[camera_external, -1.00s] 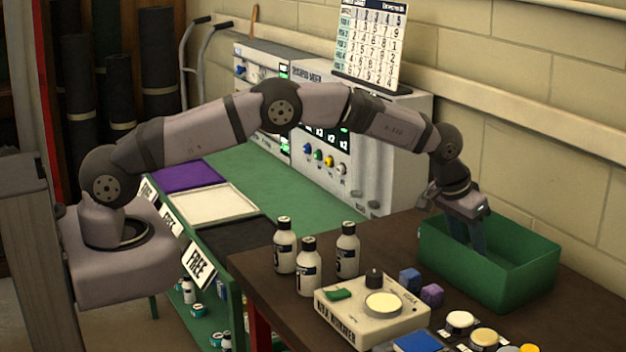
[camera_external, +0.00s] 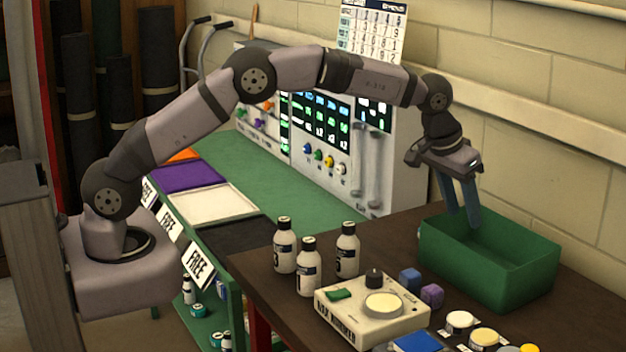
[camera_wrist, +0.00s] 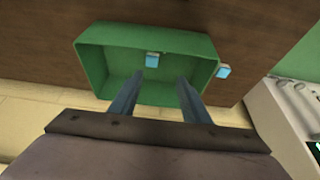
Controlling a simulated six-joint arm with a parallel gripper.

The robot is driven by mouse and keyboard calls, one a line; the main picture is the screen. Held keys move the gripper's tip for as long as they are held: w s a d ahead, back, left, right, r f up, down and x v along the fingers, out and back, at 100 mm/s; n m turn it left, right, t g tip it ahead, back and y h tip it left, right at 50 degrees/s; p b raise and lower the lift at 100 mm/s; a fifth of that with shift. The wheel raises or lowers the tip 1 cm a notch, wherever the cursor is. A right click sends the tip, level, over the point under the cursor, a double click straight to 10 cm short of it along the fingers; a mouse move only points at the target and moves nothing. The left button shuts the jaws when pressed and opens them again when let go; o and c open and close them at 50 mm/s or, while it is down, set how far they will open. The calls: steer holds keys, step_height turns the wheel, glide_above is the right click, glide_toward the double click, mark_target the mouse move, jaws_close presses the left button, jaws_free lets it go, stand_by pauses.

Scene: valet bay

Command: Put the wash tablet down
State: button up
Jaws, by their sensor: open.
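The wash tablet, a small blue and white block (camera_wrist: 152,60), lies inside the green bin (camera_wrist: 92,62) in the wrist view, close to the wall at the top of the picture. The bin also shows in the external view (camera_external: 490,272), where its walls hide the tablet. My gripper (camera_external: 462,218) is over the bin, fingers pointing down, tips near rim height. In the wrist view my gripper (camera_wrist: 162,78) is open with nothing between its fingers. The tablet appears just beyond the fingertips, apart from them.
A second blue and white block (camera_wrist: 224,71) sits outside the bin's right end in the wrist view. Bottles (camera_external: 308,268) and a cream device (camera_external: 372,310) are further left. A block wall (camera_external: 560,170) rises behind.

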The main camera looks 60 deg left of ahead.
steer(key=shift+v, duration=1.65)
steer(key=s+a+f+n+g+h+b, duration=0.1)
steer(key=s+f+n+g+h+b, duration=0.1)
steer(key=s, duration=0.7)
steer(key=s+a+f+n+g+h+b, duration=0.1)
steer(key=s+a+f+n+g+b, duration=0.1)
steer(key=s, duration=0.7)
steer(key=s+a+f+n+g+h+b, duration=0.2)
steer(key=s+n, duration=0.3)
steer(key=s, duration=0.4)
steer(key=shift+s+a+f+g+h+b, duration=0.1)
steer(key=shift+s+f+g+h+b, duration=0.05)
steer(key=shift+f+g+b, duration=0.25)
steer(key=shift+s+a+f+g+h+b, duration=0.15)
steer(key=shift+f+g+b, duration=0.1)
steer(key=shift+g, duration=0.25)
steer(key=s+a+f+m+t+y+p, duration=0.2)
steer(key=s+a+m+y+p, duration=0.3)
steer(key=s+a+m, duration=0.4)
steer(key=s+a+t+p, duration=0.1)
steer(key=a, duration=0.2)
steer(key=shift+s+f+y+p, duration=0.15)
steer(key=shift+f+y+p, duration=0.15)
steer(key=shift+p, duration=0.1)
